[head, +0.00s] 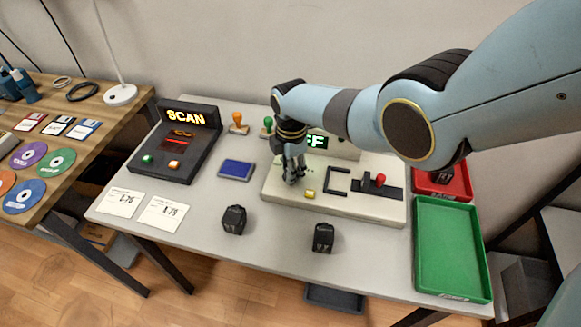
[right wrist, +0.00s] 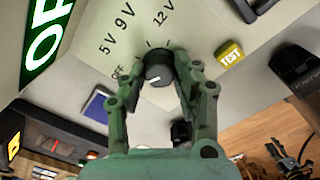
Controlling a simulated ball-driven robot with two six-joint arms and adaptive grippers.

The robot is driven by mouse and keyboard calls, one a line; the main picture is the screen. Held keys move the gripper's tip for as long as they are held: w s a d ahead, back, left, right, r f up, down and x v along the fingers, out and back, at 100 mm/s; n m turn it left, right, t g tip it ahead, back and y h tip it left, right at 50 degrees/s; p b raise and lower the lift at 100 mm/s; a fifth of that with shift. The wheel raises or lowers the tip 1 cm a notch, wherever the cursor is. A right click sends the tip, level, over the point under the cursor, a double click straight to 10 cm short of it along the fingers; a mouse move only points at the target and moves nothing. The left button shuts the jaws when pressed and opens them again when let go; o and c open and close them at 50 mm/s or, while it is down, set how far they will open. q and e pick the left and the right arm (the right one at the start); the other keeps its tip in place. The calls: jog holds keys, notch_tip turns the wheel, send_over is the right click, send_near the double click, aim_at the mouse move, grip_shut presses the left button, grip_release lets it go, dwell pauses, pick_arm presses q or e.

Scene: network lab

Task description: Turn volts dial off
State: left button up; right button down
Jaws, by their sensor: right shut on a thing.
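The volts dial (right wrist: 159,69) is a dark round knob with a white mark, on a pale tester panel (head: 368,209). Around it are the labels OFF, 5 V, 9 V and 12 V. My right gripper (head: 294,176) reaches down over the dial and hides it in the head view. In the right wrist view the fingers (right wrist: 160,78) are shut on the dial. The white mark is small, and I cannot tell exactly which label it points to. The lit green display (head: 317,142) is partly hidden; its visible letters match OFF. My left gripper is not in view.
A yellow TEST button (head: 310,194) and a small red-knobbed lever (head: 380,180) are on the panel. A blue ink pad (head: 237,169), a scanner (head: 176,142) and two black blocks (head: 234,219) stand nearby. Green (head: 449,245) and red trays are at the right.

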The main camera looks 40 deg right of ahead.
jog(key=shift+a, duration=0.1)
jog(key=c, duration=1)
grip_release()
jog(key=r, duration=1.2)
jog(key=shift+s, duration=0.2)
